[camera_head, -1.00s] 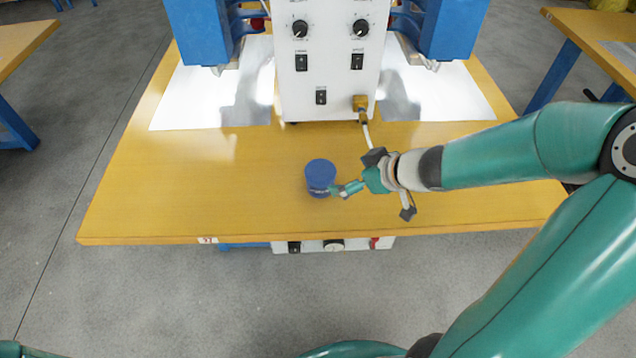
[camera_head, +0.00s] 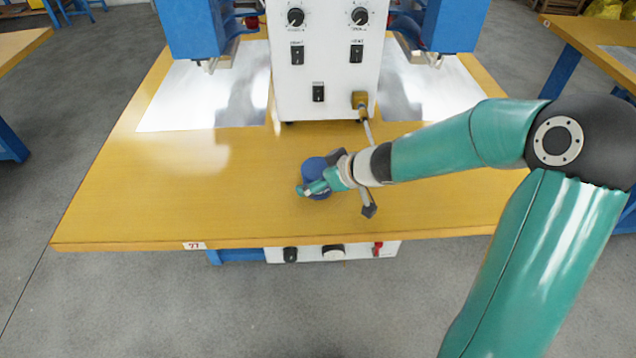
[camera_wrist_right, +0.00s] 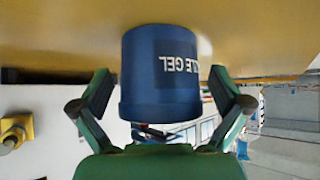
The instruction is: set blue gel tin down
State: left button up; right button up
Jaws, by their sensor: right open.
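The blue gel tin (camera_head: 314,166) stands upright on the yellow table, in front of the white machine. In the right wrist view the picture is upside down, and the tin (camera_wrist_right: 160,75) shows with white lettering on its side and its base against the table. My right gripper (camera_head: 310,189) is at the tin, partly covering it in the head view. Its open fingers (camera_wrist_right: 161,88) are on either side of the tin, with a gap visible on each side. My left gripper is in no current view.
The yellow table (camera_head: 160,205) has free room left of the tin. The white machine (camera_head: 325,75) stands behind it, with a yellow plug and pale cable (camera_head: 366,128) near my right wrist. Blue machine parts stand over pale sheets at both sides.

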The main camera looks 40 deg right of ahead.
aim_at(318, 167)
jog(key=c, duration=1.5)
jog(key=shift+c, duration=0.2)
jog(key=shift+r, duration=0.15)
notch_tip(318, 167, up, 20)
jog(key=p, duration=1.9)
